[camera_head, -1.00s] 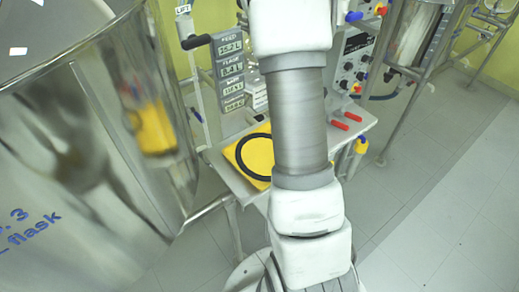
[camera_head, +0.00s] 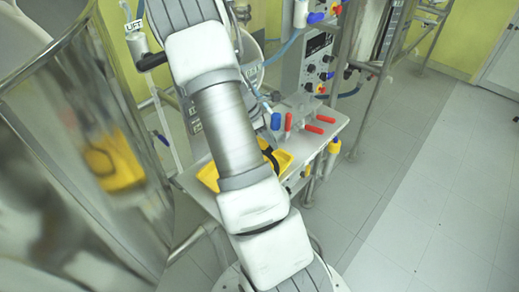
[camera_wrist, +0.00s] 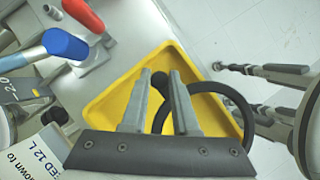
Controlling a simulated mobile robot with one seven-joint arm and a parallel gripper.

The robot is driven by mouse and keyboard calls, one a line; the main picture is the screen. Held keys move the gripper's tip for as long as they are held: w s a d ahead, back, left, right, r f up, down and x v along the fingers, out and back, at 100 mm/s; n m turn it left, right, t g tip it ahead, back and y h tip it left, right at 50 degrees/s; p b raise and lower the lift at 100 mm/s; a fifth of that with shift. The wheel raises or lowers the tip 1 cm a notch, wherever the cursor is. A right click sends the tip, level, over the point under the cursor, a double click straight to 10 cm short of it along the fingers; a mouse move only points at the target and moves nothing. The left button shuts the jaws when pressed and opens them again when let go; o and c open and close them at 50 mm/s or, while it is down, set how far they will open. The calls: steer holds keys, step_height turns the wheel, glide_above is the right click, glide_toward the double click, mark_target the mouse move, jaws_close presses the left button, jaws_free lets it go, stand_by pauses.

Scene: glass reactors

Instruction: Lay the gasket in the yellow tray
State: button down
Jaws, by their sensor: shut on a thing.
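The gasket, a black ring, shows in the wrist view (camera_wrist: 247,112), with one part of its band between the fingers of my gripper (camera_wrist: 161,76). My gripper is shut on it, and the ring extends right and below, partly hidden by the fingers. The yellow tray (camera_wrist: 113,98) lies behind the gasket and fingers; the ring's right side overlaps the tray's right edge in this view. I cannot tell how high the gasket is above it. In the head view my arm covers part of the yellow tray (camera_head: 208,177), and a black piece of the gasket (camera_head: 272,161) shows at its right.
The tray is on a light bench (camera_head: 325,135). Beside it stand a blue handle (camera_wrist: 65,45) and a red handle (camera_wrist: 83,15). A large metal vessel (camera_head: 110,225) is on the left. An instrument panel (camera_head: 317,62) stands behind. The floor at the right (camera_head: 430,190) is clear.

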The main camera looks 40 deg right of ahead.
steer(key=w, duration=0.1)
steer(key=w+f, duration=0.2)
steer(key=w, duration=0.1)
steer(key=shift+a+f, duration=0.2)
steer(key=shift+f, duration=2)
steer(key=c, duration=1)
jaws_free()
steer(key=shift+f, duration=0.1)
steer(key=shift+o, duration=0.2)
steer(key=v, duration=1.2)
steer(key=shift+s, duration=0.1)
